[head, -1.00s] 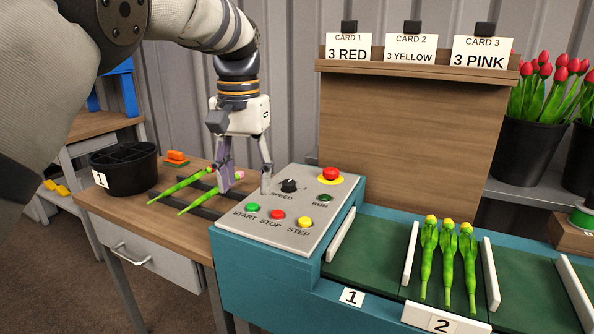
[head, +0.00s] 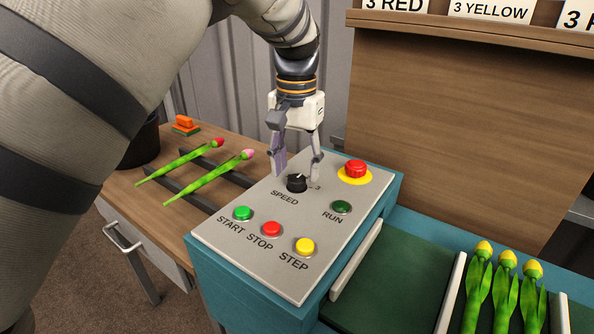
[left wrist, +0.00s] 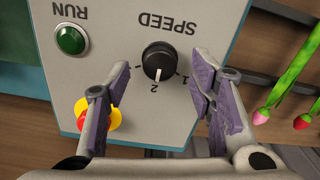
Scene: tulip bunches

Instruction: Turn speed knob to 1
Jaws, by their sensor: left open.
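The black speed knob (head: 297,184) sits on the grey control panel (head: 250,266), above the word SPEED. In the left wrist view the knob (left wrist: 158,61) has a white mark that points at or near the printed 2, with the 1 beside it. My left gripper (head: 297,173) is open, pointing down over the panel. Its fingers stand on either side of the knob with gaps between; I cannot tell how high their tips are above the panel. My right gripper is not in view.
The panel also carries a red button on yellow (head: 355,169), a green RUN light (head: 341,207), and START (head: 243,213), STOP (head: 271,229) and STEP (head: 305,246) buttons. Two tulips (head: 205,178) lie on the wooden table at left. Yellow tulips (head: 505,290) lie on the green conveyor.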

